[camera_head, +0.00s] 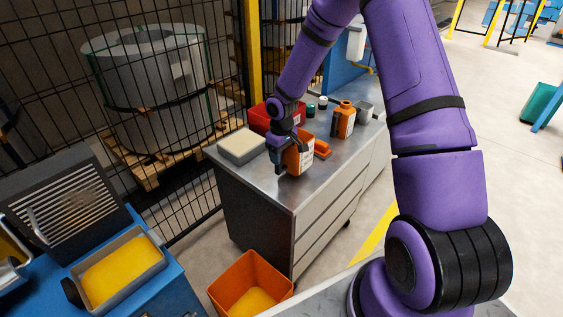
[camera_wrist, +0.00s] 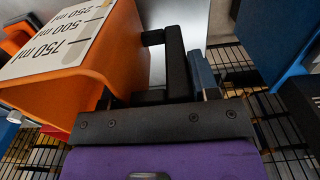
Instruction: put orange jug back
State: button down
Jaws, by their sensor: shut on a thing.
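The orange jug (camera_head: 299,154) is at my gripper, over the near part of the grey metal cabinet top. In the wrist view the jug (camera_wrist: 105,62) fills the left side, with a white label marked 250, 500 and 750 ml. My gripper (camera_head: 281,160) is shut at the jug's left side; the wrist view shows dark fingers (camera_wrist: 180,65) close together beside its wall, at a dark handle-like part. The exact grip is partly hidden. The jug looks roughly upright. I cannot tell whether its base touches the cabinet top (camera_head: 310,187).
A red bin (camera_head: 262,117), an orange bottle (camera_head: 345,117), a grey container (camera_head: 364,111) and a small orange item (camera_head: 322,148) stand behind the jug. A grey tray (camera_head: 242,146) lies left. An orange bin (camera_head: 250,284) is below. The front cabinet top is clear.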

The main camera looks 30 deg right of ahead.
jog(key=shift+w+f, duration=0.1)
jog(key=shift+f, duration=1.8)
jog(key=shift+c, duration=1.8)
grip_release()
